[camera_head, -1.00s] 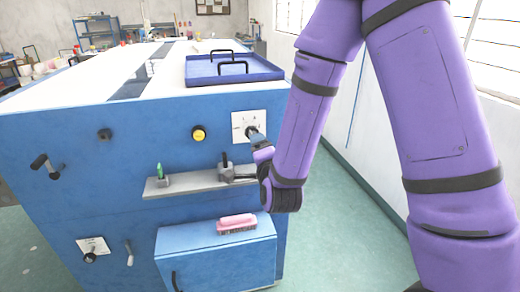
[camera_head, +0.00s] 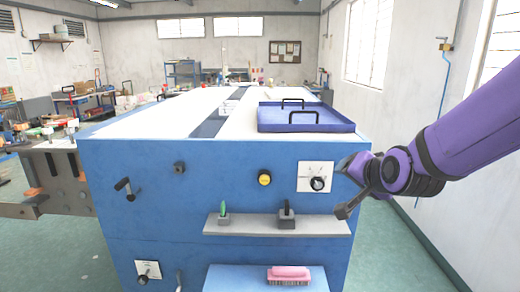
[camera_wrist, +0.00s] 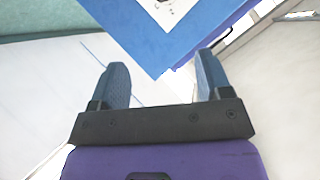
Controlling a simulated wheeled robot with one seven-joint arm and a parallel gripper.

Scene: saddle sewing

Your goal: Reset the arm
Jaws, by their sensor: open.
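My gripper (camera_wrist: 163,85) is open and empty in the wrist view, its two blue-grey fingers spread apart. In the head view my gripper (camera_head: 345,188) is at the right front corner of the blue cabinet (camera_head: 120,215), beside the white dial plate (camera_head: 307,178). My purple arm reaches in from the right edge. Nothing is between the fingers. In the wrist view the cabinet corner (camera_wrist: 150,55) lies beyond the fingertips.
A grey shelf (camera_head: 250,226) on the cabinet front holds a green-handled tool (camera_head: 223,211) and a black-handled block (camera_head: 286,213). A yellow button (camera_head: 264,178) is above. A pink brush (camera_head: 289,274) lies lower. A blue tray (camera_head: 305,125) sits on top. Floor at right is clear.

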